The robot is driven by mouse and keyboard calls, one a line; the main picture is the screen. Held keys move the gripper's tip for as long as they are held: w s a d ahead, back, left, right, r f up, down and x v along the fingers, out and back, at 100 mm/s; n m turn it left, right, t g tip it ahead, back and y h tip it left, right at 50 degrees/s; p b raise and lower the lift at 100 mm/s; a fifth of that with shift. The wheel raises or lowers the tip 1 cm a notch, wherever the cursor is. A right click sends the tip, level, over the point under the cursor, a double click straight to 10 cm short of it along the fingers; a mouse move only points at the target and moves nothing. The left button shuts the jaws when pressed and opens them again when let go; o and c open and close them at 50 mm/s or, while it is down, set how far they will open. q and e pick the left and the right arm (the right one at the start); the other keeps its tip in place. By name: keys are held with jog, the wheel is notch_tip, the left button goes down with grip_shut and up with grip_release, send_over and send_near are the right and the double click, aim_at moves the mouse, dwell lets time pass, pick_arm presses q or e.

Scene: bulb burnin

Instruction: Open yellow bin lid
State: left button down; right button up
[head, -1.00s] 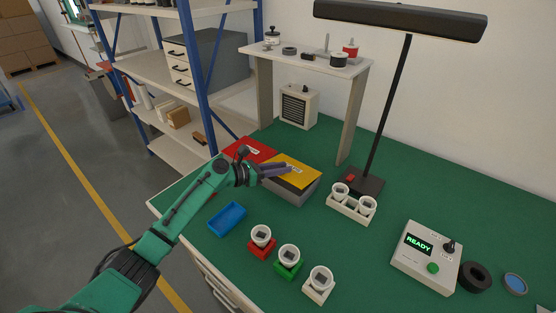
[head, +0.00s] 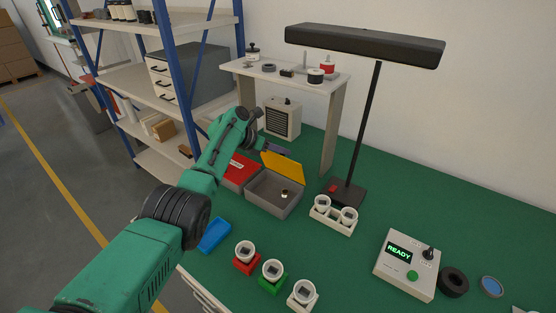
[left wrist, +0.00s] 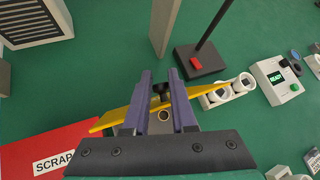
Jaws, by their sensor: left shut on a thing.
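The yellow lid (head: 284,170) stands tilted up at the back of the grey bin (head: 272,207), and the bin is open. A small light-topped item (head: 285,193) lies inside; I cannot tell what it is. My left gripper (head: 277,150) is at the lid's upper edge, shut on the lid. In the left wrist view the two fingers (left wrist: 160,80) reach across the slanted yellow lid (left wrist: 186,106), with a dark part between them. The bin's inside is mostly hidden there. My right gripper is not in view.
A red SCRAP lid (head: 239,172) adjoins on the left. A white holder with cups (head: 331,221) and the lamp base (head: 347,194) stand to the right. A blue tray (head: 214,236) and several coloured cup stands are in front. A small raised shelf (head: 290,78) stands behind.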

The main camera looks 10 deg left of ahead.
pick_arm(q)
jog(key=c, duration=1.5)
grip_release()
jog(key=shift+w+d+f+b, duration=0.25)
jog(key=shift+w+b, duration=0.2)
jog(key=shift+c, duration=0.2)
jog(key=o, duration=0.5)
jog(key=shift+w+p, duration=0.2)
jog(key=shift+p, duration=0.2)
jog(key=o, duration=0.3)
jog(key=shift+o, duration=0.2)
jog(key=shift+s+a+r, duration=0.15)
jog(key=shift+s+r, duration=0.1)
jog(key=shift+s, duration=0.15)
jog(key=shift+r+p, duration=0.1)
jog(key=shift+p, duration=0.25)
jog(key=shift+s+a+r+p, duration=0.1)
jog(key=shift+a+r+p, duration=0.15)
jog(key=shift+r+p, duration=0.1)
jog(key=shift+p+v, duration=0.6)
jog(key=shift+v, duration=0.55)
jog(key=b+v, duration=0.1)
jog(key=v, duration=1)
jog(key=shift+s+a, duration=0.2)
jog(key=shift+s, duration=0.1)
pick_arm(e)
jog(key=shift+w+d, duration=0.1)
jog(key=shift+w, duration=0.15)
